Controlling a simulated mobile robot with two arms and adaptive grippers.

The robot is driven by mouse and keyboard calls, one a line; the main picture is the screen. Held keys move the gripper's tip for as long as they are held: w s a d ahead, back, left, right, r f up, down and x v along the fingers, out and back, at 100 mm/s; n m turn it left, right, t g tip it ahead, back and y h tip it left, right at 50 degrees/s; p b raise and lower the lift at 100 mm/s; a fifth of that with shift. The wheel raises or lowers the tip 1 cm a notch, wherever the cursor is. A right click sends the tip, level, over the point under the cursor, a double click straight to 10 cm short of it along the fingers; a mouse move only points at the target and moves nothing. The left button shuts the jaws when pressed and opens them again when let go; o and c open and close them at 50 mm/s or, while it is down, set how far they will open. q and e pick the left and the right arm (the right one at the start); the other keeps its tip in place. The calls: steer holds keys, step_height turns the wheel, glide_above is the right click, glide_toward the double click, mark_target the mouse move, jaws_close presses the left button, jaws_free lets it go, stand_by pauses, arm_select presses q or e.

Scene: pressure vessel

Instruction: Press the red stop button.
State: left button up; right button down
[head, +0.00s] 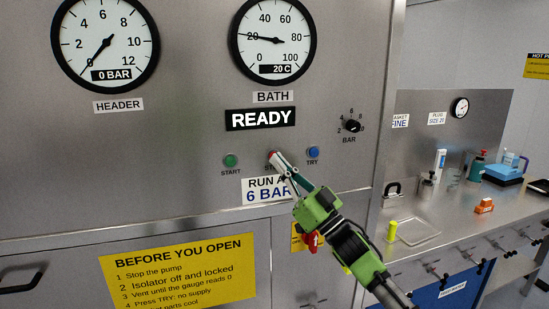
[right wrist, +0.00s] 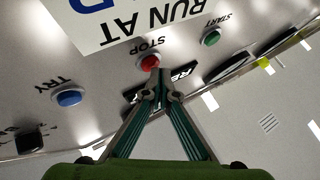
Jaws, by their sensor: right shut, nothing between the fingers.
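The red stop button (head: 272,154) is on the steel panel between the green START button (head: 231,160) and the blue TRY button (head: 313,152). It also shows in the right wrist view (right wrist: 150,62), next to its STOP label. My right gripper (head: 279,159) is shut and empty, with its fingertips at the red button and covering part of it in the head view. In the right wrist view the closed tips (right wrist: 158,72) overlap the button's edge; I cannot tell whether they touch it. My left gripper is not in view.
Above are the HEADER gauge (head: 105,43) at 0 BAR, the BATH gauge (head: 273,38) at 20 C and a READY display (head: 261,118). A BAR knob (head: 353,125) is to the right. A steel bench (head: 450,215) with bottles and a tray stands at the right.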

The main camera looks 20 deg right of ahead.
steer(key=s+p, duration=0.2)
steer(key=s, duration=0.4)
stand_by(0.3)
steer(key=shift+d, duration=0.1)
stand_by(0.3)
